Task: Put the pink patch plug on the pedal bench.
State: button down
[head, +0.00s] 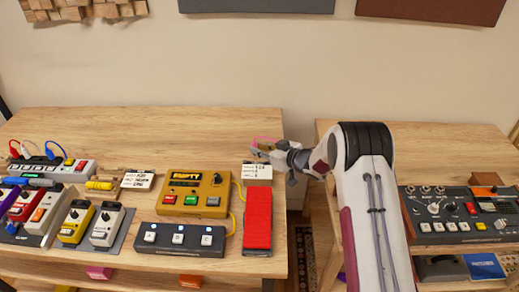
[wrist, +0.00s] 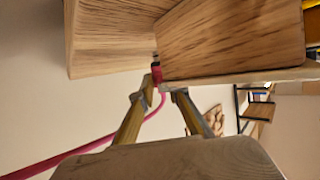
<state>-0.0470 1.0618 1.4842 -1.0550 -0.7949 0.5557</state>
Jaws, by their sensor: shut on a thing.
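My gripper (head: 262,148) is at the far right end of the pedal bench (head: 250,116), near its back corner. In the wrist view my gripper (wrist: 161,92) is shut on the pink patch plug (wrist: 156,73), whose dark tip points away from the fingers. A pink cable (wrist: 90,147) trails from the plug to the lower left. In the head view only a thin pink loop (head: 266,139) shows by the fingers; the plug itself is not clear. The plug appears close to wooden surfaces in the wrist view; I cannot tell whether it touches them.
A white label card (head: 257,171) stands near my gripper, behind a red pedal (head: 257,220). A yellow EMPTY box (head: 193,194), a footswitch (head: 180,239) and several pedals fill the bench front. A gap separates it from the right bench (head: 425,160). Bare wood lies along the back.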

jog(key=shift+f, duration=0.15)
jog(key=c, duration=2)
grip_release()
jog(key=shift+o, duration=0.2)
jog(key=v, duration=1.2)
